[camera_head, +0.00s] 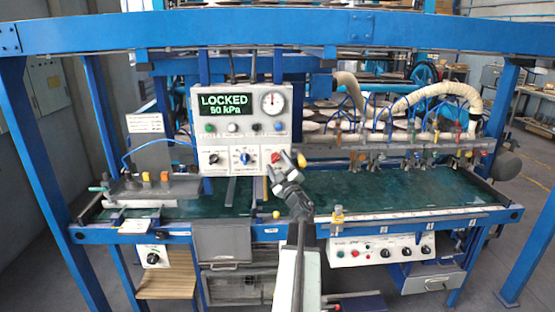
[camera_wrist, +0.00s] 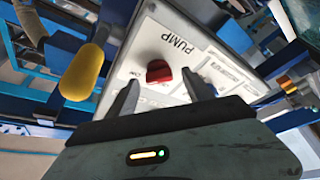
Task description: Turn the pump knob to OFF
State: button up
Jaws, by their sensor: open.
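The pump knob (camera_wrist: 158,72) is red and sits on a white panel beside the printed word PUMP in the wrist view. In the head view the red knob (camera_head: 276,157) is the rightmost of three knobs on the control box's lower panel. My gripper (camera_wrist: 162,88) is open, its fingertips on either side of the knob's near side, with gaps showing. I cannot tell how deep the tips are relative to the knob. In the head view my gripper (camera_head: 280,170) is just below and right of the knob. The small lettering around the knob is partly hidden and hard to read.
The control box (camera_head: 195,125) display reads LOCKED 50 kPa. A blue knob (camera_head: 245,157) and a black knob (camera_head: 213,158) are left of the pump knob. A yellow handle (camera_wrist: 82,72) stands close to my gripper on the left in the wrist view.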

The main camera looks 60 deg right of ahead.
jog(key=shift+x, duration=0.8)
jog(key=shift+c, duration=0.3)
jog(key=shift+s, duration=0.1)
grip_shut()
